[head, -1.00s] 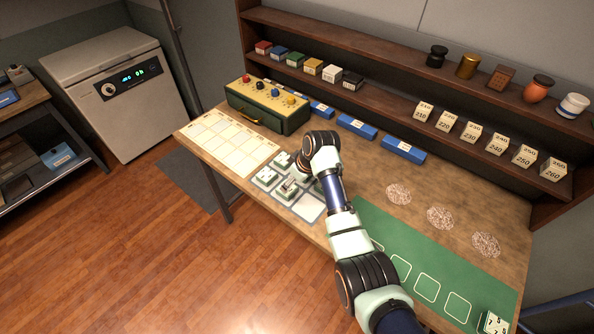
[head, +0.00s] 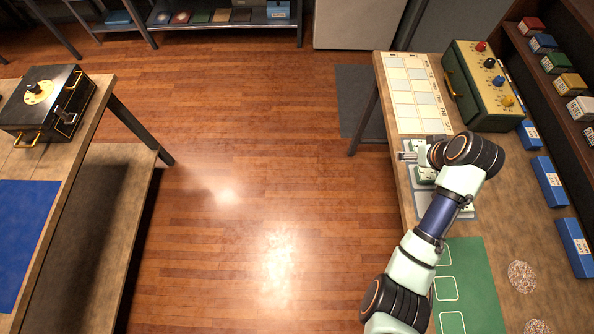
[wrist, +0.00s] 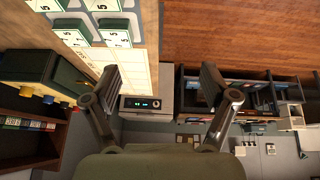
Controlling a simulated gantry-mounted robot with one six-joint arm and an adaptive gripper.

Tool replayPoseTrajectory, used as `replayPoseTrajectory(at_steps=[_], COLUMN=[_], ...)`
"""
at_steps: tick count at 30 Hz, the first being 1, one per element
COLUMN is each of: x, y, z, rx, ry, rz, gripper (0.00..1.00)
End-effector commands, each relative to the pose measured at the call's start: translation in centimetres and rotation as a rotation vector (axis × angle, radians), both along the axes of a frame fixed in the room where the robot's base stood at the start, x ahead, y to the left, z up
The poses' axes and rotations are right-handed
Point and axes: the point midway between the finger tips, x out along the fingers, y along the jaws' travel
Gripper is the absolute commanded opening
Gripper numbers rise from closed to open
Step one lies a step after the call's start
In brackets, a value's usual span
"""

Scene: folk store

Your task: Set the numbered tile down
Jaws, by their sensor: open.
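In the wrist view my gripper (wrist: 160,88) is open, its two fingers wide apart with nothing between them. In the head view a tile (head: 425,175) shows just below the gripper; my arm hides much of the grey tray (head: 462,211).
A green mat (head: 477,270) with white outlines lies on the table (head: 505,205). A pale grid chart (head: 415,95) and a green-and-cream knob box (head: 480,88) are beyond the tray. Another table with a black box (head: 50,105) stands at the left. Open floor lies between.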

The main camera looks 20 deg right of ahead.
Motion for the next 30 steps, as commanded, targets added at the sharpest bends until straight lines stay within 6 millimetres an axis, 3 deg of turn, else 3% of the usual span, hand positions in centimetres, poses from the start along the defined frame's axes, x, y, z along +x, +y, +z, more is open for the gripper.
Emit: replayPoseTrajectory(at_steps=[1, 2, 3, 6, 9, 12, 16, 24, 28, 30], x=[2.7, 3.8, 4.9, 4.9, 2.5, -0.3, -2.1, -2.2, -2.2, -2.2], y=[5.8, 9.2, 13.8, 24.8, 33.3, 38.3, 40.5, 40.6, 40.6, 40.6], z=[0.5, 1.1, 2.2, 5.4, 8.8, 11.4, 12.9, 13.0, 11.2, 9.0], rx=[-0.035, -0.054, -0.075, -0.095, -0.073, -0.036, -0.011, -0.009, -0.009, -0.009], ry=[-0.05, -0.09, -0.148, -0.308, -0.454, -0.556, -0.613, -0.617, -0.617, -0.617], rz=[0.048, 0.067, 0.092, 0.153, 0.208, 0.242, 0.257, 0.257, 0.257, 0.257], gripper=[0.85, 0.85, 0.85, 0.85, 0.85, 0.85, 0.85, 0.85, 0.85, 0.85])
